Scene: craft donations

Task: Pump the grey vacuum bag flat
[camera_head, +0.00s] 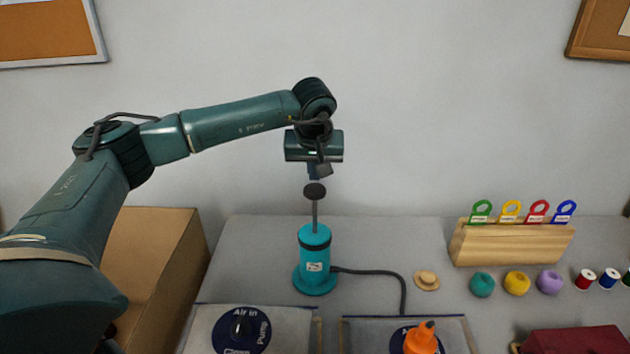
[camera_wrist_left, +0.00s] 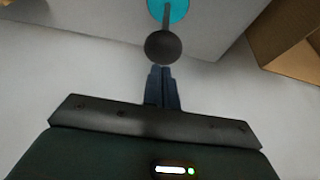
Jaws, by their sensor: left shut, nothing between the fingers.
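A teal hand pump (camera_head: 314,262) stands upright on the table, its thin rod raised and topped by a dark round knob (camera_head: 314,190). The knob also shows in the left wrist view (camera_wrist_left: 163,46). My left gripper (camera_head: 318,171) is shut and empty, just above the knob; whether it touches cannot be told. Its closed fingers show in the wrist view (camera_wrist_left: 162,84). Two greyish bags lie at the front edge of view, partly cut off: a left bag (camera_head: 287,330) with a blue round port label, and a right bag (camera_head: 455,333) with an orange piece (camera_head: 421,339) over its blue label.
A black hose (camera_head: 385,273) runs from the pump's base toward the right bag. A cardboard box (camera_head: 150,260) stands at left. At right are a wooden block with coloured tags (camera_head: 512,243), yarn balls (camera_head: 517,283), thread spools (camera_head: 609,278), a straw hat (camera_head: 427,280) and a dark red item (camera_head: 575,341).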

